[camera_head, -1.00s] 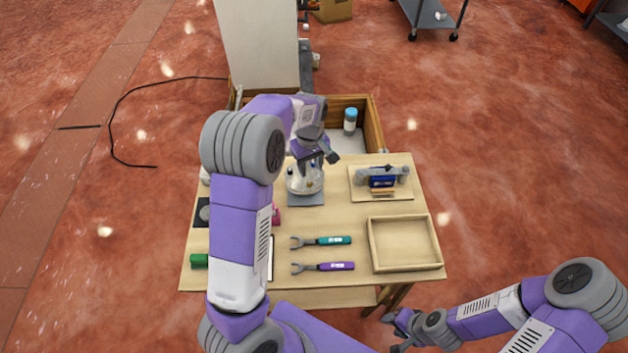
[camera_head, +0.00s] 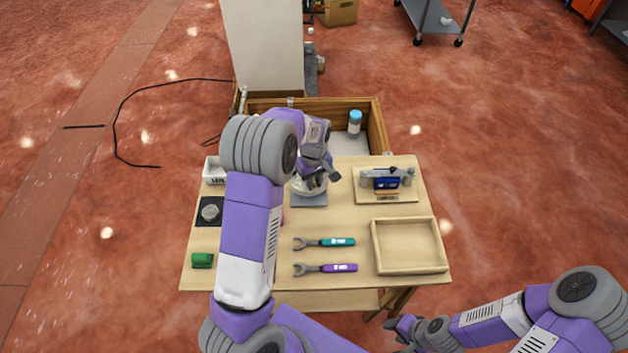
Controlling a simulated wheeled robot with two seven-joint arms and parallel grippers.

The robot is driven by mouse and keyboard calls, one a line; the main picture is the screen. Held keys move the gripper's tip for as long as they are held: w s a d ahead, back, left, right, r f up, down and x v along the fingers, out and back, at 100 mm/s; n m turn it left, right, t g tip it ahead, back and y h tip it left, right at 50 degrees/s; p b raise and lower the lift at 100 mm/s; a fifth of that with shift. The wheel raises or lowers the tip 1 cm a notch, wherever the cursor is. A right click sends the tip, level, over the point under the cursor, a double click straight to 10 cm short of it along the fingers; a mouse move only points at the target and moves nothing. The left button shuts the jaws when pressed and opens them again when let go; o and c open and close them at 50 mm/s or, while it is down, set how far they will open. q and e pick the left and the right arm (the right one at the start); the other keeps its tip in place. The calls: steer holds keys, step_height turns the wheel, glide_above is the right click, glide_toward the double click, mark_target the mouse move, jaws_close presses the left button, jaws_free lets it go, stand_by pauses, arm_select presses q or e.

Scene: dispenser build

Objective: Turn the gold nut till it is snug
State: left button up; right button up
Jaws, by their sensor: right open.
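My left gripper (camera_head: 318,181) points down over a pale round object (camera_head: 303,188) on a grey square plate (camera_head: 309,200), near the back middle of the table. The gripper and my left arm cover much of that object. No gold nut can be made out, and I cannot tell whether the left fingers hold anything. My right gripper (camera_head: 399,332) is open and empty, off the table's front right edge. Two wrenches lie on the table, one with a teal handle (camera_head: 338,242) and one with a purple handle (camera_head: 340,268).
An empty wooden tray (camera_head: 409,218) lies at the right. A board with a blue fixture (camera_head: 387,182) stands behind it. A blue-capped bottle (camera_head: 355,122) stands in the open wooden box at the back. At the left are a green block (camera_head: 202,260) and a white labelled bin (camera_head: 214,171).

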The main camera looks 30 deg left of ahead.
arm_select(q)
jaws_close()
steer(key=shift+m, duration=0.4)
steer(key=m+p, duration=0.1)
steer(key=m, duration=0.3)
steer(key=shift+a+m, duration=0.1)
steer(key=shift+m, duration=0.3)
steer(key=m+p, duration=0.1)
steer(key=m, duration=0.4)
steer(key=shift+m, duration=0.4)
steer(key=shift+o, duration=2.4)
jaws_free()
